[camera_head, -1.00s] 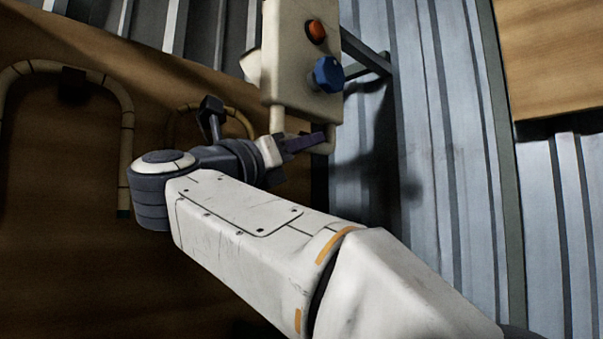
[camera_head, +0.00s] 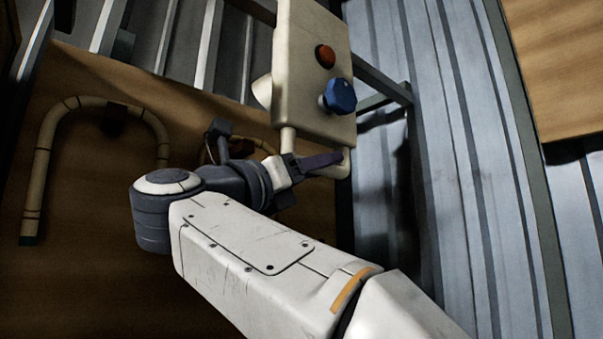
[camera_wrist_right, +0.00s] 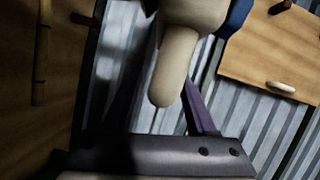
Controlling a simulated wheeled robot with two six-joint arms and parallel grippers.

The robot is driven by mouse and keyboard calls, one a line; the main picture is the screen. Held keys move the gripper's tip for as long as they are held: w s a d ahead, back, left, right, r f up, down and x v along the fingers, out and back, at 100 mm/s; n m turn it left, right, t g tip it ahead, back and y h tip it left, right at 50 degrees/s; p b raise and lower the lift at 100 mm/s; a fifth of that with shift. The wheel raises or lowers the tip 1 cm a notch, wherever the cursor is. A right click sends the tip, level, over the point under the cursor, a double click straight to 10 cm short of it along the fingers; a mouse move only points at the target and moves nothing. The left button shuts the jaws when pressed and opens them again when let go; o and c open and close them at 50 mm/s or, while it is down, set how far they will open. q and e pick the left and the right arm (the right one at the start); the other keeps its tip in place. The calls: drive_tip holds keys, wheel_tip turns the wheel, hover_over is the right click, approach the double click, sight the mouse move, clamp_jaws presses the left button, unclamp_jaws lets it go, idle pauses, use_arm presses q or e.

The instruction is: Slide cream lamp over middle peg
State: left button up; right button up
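A cream box with an orange-red button and a blue knob, which appears to be the cream lamp (camera_head: 300,80), is at the upper middle of the head view. A bent cream bar hangs from its lower end. My right gripper (camera_head: 318,163) is at this bar, its purple finger crossing it. In the right wrist view the rounded cream lamp bar (camera_wrist_right: 175,70) lies between the fingers, close to the purple one; exact contact is hard to see. A wooden board at right in the wrist view bears a dark peg (camera_wrist_right: 280,6) and a pale piece (camera_wrist_right: 281,88). I cannot tell which peg is the middle one.
A bent rattan piece (camera_head: 44,160) is on the brown wooden surface (camera_head: 80,270) at left. Another rattan curve shows behind my right wrist. A grey metal frame stands behind the lamp. Corrugated metal (camera_head: 460,170) fills the right, with a wooden panel (camera_head: 570,70) at upper right.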

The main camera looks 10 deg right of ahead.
drive_tip(key=b+v, duration=0.3)
drive_tip(key=v, duration=0.7)
drive_tip(key=shift+a, duration=0.15)
drive_tip(key=shift+s, duration=0.1)
